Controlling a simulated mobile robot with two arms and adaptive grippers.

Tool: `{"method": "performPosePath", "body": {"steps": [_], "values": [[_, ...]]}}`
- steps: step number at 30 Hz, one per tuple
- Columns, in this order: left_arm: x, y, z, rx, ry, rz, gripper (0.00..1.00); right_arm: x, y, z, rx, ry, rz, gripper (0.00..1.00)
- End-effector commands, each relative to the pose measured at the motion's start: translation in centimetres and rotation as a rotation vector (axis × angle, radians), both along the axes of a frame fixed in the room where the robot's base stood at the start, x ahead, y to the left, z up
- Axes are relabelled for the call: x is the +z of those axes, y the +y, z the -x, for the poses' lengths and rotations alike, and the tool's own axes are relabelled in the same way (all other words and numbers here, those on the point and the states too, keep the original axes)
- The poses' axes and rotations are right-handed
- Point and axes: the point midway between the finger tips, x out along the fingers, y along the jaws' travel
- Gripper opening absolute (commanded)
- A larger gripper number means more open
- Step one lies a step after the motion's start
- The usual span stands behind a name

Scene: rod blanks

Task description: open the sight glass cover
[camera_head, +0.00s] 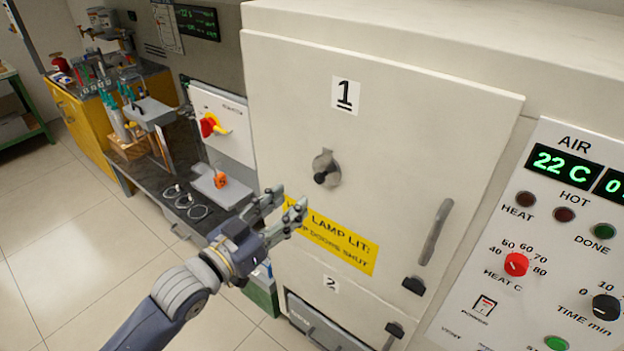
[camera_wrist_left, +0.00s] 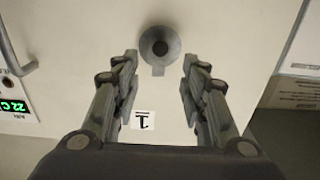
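The sight glass cover (camera_head: 327,164) is a small grey disc with a short tab and a dark round knob, on the cream door marked 1. It covers its spot on the door, with the tab pointing up toward the number label. In the left wrist view the cover (camera_wrist_left: 160,46) sits at the top, between and beyond the fingertips. My left gripper (camera_head: 288,203) is open and empty, left of and below the cover, apart from it. Its two fingers also show in the left wrist view (camera_wrist_left: 160,65). My right gripper is not in view.
The door (camera_head: 430,130) looks shut and has a long grey handle (camera_head: 436,232) at right. A yellow lamp warning label (camera_head: 345,245) is below the cover. A control panel (camera_head: 530,230) stands right. A red-yellow switch (camera_head: 211,126) and dark bench (camera_head: 165,190) are left.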

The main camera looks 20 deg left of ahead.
Motion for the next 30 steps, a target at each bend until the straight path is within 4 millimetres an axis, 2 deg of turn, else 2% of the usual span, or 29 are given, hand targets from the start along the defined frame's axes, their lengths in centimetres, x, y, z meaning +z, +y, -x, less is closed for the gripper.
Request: {"method": "performPosePath", "body": {"steps": [1, 9, 15, 21, 29, 30], "values": [[0.4, -0.3, -0.8, 0.000, -0.003, 0.001, 0.40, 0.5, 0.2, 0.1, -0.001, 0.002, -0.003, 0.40], [0.4, -1.7, -5.0, 0.002, -0.001, 0.001, 0.40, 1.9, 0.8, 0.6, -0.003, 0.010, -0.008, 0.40], [0.2, -2.6, -7.2, 0.001, -0.002, 0.001, 0.40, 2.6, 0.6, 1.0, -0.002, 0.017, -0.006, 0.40], [0.1, -2.9, -8.1, 0.001, -0.001, -0.001, 0.40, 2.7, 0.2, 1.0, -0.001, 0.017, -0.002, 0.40], [0.0, -3.0, -8.1, 0.001, 0.000, -0.001, 0.40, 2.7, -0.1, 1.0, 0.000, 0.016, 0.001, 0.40], [0.0, -2.9, -8.1, 0.001, 0.000, -0.001, 0.31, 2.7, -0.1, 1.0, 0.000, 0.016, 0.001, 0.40]]}}
